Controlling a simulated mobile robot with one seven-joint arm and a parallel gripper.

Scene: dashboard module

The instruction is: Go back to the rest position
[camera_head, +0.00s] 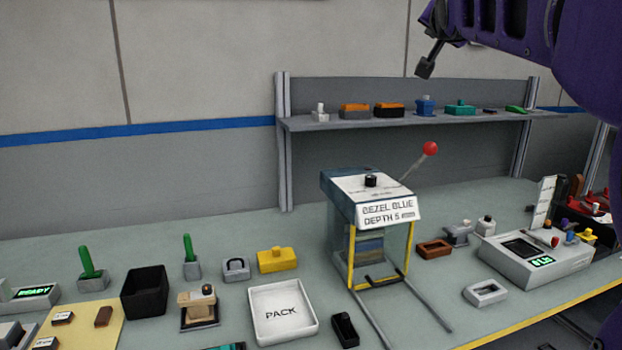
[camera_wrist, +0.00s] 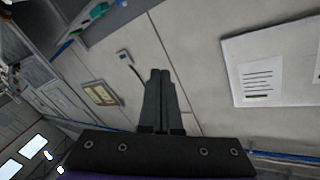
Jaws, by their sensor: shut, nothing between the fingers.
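My gripper (camera_head: 427,68) is at the top right of the head view, at the end of my purple arm, raised above the shelf and in front of the wall. It is apart from everything on the bench. In the wrist view my gripper (camera_wrist: 160,75) has its two dark fingers side by side, shut, with nothing held. Behind the fingers is the pale wall, seen tilted.
A shelf (camera_head: 300,124) with several small parts stands at the back. Below are a bezel machine (camera_head: 352,188) with a red-knobbed lever, a white PACK tray (camera_head: 262,335), a black bin (camera_head: 145,292) and a grey display unit (camera_head: 505,262). The wall by my gripper looks clear.

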